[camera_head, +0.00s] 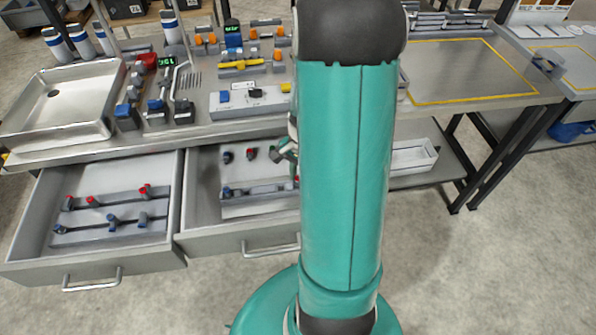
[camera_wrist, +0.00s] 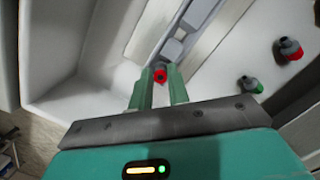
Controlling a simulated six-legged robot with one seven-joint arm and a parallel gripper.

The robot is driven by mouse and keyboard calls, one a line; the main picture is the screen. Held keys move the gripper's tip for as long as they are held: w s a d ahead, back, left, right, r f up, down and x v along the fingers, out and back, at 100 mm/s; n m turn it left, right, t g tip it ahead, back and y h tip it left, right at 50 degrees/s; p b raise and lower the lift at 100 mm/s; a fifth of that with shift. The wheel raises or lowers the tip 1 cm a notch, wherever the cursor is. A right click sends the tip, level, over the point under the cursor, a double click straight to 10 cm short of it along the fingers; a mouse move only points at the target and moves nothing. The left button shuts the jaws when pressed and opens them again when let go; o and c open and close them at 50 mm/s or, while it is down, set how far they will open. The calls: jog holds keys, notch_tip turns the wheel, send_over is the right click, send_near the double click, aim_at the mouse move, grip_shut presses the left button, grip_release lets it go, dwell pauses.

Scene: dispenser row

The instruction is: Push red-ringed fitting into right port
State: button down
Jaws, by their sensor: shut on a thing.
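My gripper (camera_wrist: 160,84) is shut on a red-ringed fitting (camera_wrist: 160,74), seen between the fingertips in the wrist view. The fitting shows its red ring and a dark centre. It is held inside or just over the open right drawer (camera_head: 205,195), close to a grey slotted rail (camera_wrist: 172,48). I cannot tell whether fitting and rail touch. In the head view my arm hides most of the gripper; a small part shows at its left side (camera_head: 285,150). I cannot make out which opening is the right port.
Another red-ringed fitting (camera_wrist: 291,49) and a green-ringed one (camera_wrist: 250,84) lie at the right of the wrist view. The open left drawer (camera_head: 165,190) holds several red and blue fittings. The bench above carries a metal sink (camera_head: 22,130) and several devices. The floor in front is clear.

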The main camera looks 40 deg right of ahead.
jog(key=shift+f, duration=0.45)
jog(key=c, duration=1.3)
grip_release()
jog(key=shift+o, duration=0.2)
notch_tip(320, 180, up, 14)
jog(key=d, duration=0.2)
jog(key=shift+w+f, duration=0.2)
jog(key=s+a+r+n+t, duration=0.1)
jog(key=a+r+n, duration=0.3)
jog(key=a, duration=0.4)
jog(key=s+a+r+n+t+h, duration=0.1)
jog(key=s+a+r+n+t, duration=0.1)
jog(key=a+r+n, duration=0.3)
jog(key=s+a+r+n+t, duration=0.2)
jog(key=a+r+n, duration=0.3)
jog(key=a, duration=0.7)
jog(key=shift+r+n+t+h, duration=0.15)
jog(key=shift+n+t+h, duration=0.3)
jog(key=shift+n, duration=0.45)
